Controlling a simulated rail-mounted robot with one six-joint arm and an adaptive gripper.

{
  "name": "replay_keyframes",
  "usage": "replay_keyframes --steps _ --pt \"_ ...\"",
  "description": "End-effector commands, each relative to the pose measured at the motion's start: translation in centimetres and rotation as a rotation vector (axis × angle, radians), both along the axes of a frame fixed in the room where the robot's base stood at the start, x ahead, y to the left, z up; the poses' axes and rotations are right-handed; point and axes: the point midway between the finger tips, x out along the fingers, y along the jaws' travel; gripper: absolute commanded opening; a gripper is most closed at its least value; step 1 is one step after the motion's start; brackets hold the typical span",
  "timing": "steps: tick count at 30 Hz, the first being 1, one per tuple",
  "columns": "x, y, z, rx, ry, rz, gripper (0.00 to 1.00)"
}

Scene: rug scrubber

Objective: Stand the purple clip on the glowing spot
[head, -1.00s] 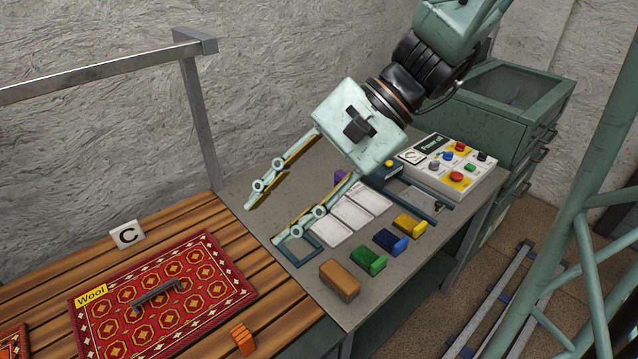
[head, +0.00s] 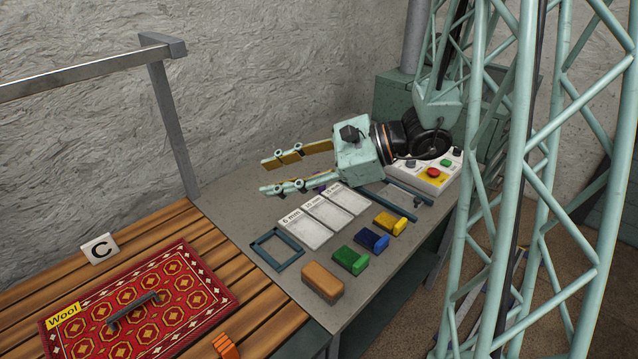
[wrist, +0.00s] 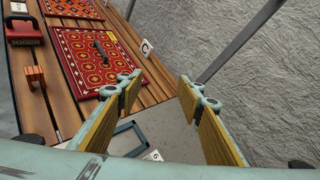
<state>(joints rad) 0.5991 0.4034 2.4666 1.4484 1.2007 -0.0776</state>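Only a small purple bit of the purple clip (head: 322,188) shows in the head view, on the grey table just below my gripper. The rest of it is hidden behind the gripper's lower finger and body. My gripper (head: 263,177) is open and empty, its fingers apart and pointing left above the back of the table. It also shows open in the wrist view (wrist: 159,85), with nothing between the fingers. I cannot make out a glowing spot in either view.
Brown (head: 322,281), green (head: 348,260), blue (head: 371,240) and yellow (head: 389,223) blocks line the table's front. A blue frame (head: 277,249) and white cards (head: 306,229) lie behind. Left are slats with a red rug (head: 190,285), orange clip (head: 226,345) and C sign (head: 99,249). A control box (head: 433,175) stands right.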

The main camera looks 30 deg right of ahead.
Motion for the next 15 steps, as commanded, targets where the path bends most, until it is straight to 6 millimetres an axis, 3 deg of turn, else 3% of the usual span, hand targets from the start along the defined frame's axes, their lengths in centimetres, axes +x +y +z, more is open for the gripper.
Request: replay_keyframes --steps 15 --pt "6.1 -11.6 -7.4 0.191 0.075 -0.379 0.34"
